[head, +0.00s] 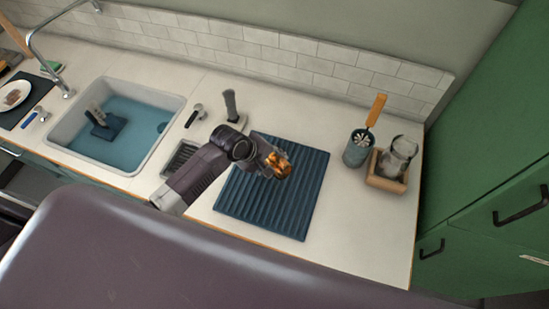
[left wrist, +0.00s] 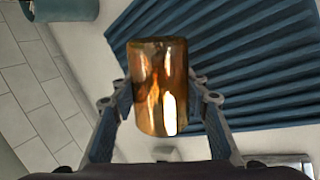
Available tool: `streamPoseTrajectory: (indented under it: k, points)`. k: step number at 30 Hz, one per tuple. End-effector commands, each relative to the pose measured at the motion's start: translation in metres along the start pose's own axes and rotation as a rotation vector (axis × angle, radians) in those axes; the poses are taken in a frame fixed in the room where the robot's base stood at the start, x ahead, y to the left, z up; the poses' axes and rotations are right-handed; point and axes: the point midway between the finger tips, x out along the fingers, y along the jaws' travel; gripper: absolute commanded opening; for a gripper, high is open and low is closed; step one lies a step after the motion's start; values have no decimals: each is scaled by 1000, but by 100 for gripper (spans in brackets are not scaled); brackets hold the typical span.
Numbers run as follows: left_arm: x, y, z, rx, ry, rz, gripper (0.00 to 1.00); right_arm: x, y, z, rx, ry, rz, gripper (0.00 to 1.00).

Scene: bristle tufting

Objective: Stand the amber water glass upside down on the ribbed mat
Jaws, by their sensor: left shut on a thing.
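The amber water glass (head: 282,168) is held in my left gripper (head: 274,164) over the ribbed mat. In the left wrist view the glass (left wrist: 158,90) sits between the two fingers, one on each side. I cannot tell which end is its rim. The dark blue ribbed mat (head: 285,206) lies flat on the counter, and its ridges fill the upper right of the left wrist view (left wrist: 250,60). The glass appears above the mat's upper part; the gap beneath it is hard to judge. My right gripper is not in view.
A blue-grey cup (head: 355,152) with an orange-handled brush stands right of the mat, beside a wooden tray (head: 386,183) holding a clear glass vessel (head: 397,155). A sink (head: 125,130) lies to the left.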

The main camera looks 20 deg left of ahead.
Motion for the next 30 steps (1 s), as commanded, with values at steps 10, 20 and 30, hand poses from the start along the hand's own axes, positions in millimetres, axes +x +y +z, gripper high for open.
streamPoseTrajectory:
  k: [10, 20, 30]
  points:
    - [30, -17, -1, 0, 0, 1, 7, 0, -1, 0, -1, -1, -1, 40]
    - [47, -26, -3, 2, 1, 3, 7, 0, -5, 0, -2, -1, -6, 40]
    - [49, -27, -3, 2, 1, 3, 7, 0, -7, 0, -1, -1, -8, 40]
